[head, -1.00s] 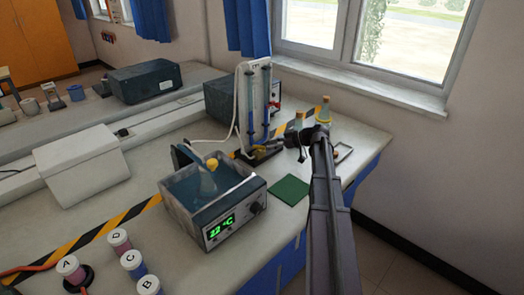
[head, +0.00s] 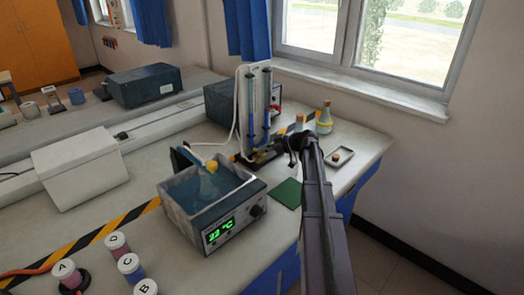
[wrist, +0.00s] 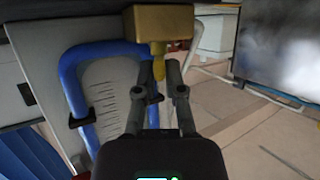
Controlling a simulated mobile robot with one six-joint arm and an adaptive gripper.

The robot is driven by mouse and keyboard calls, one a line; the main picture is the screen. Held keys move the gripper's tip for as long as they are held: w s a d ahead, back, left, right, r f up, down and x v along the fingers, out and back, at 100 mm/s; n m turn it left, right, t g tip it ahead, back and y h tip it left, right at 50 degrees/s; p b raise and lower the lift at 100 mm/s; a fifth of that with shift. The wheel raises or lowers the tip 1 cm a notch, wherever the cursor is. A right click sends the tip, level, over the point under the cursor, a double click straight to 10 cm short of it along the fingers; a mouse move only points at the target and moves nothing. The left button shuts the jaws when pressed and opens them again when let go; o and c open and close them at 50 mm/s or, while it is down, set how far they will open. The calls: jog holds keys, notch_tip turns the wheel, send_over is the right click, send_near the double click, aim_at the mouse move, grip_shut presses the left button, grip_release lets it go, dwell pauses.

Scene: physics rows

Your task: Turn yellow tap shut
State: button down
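The yellow tap (head: 262,155) sits low on a stand with two blue-tubed glass columns (head: 258,105), behind the water bath. In the wrist view the tap shows as a brass-coloured block (wrist: 160,22) with a narrow yellow handle (wrist: 158,66) hanging toward me. My gripper (head: 281,146) is at the tap's right side in the head view. In the wrist view my gripper's two fingers (wrist: 161,78) stand close on either side of the handle. Whether they touch it I cannot tell. My gripper hides part of the tap in the head view.
A water bath (head: 212,212) with a flask (head: 208,183) inside stands in front of the stand. A green mat (head: 287,193), a small tray (head: 341,156) and a stoppered flask (head: 324,120) are near my arm. Lettered jars (head: 130,265) stand front left.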

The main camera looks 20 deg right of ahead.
jog(key=shift+s+a, duration=0.1)
jog(key=shift+a, duration=0.3)
jog(key=shift+d, duration=0.15)
jog(key=shift+f, duration=0.1)
jog(key=shift+s+d, duration=0.1)
jog(key=shift+s+m+h, duration=0.1)
jog(key=shift+m+h, duration=0.3)
jog(key=shift+s+a+m+t+h, duration=0.1)
jog(key=shift+a+m+t+h, duration=0.05)
jog(key=shift+m+t+h, duration=0.4)
jog(key=shift+s+a+m+t+h, duration=0.1)
jog(key=shift+m+t+h, duration=0.35)
jog(key=shift+m+t, duration=0.1)
jog(key=shift+a+m+t+h, duration=0.1)
jog(key=shift+m+t+h, duration=0.6)
jog(key=shift+m+h, duration=0.7)
jog(key=shift+w, duration=0.1)
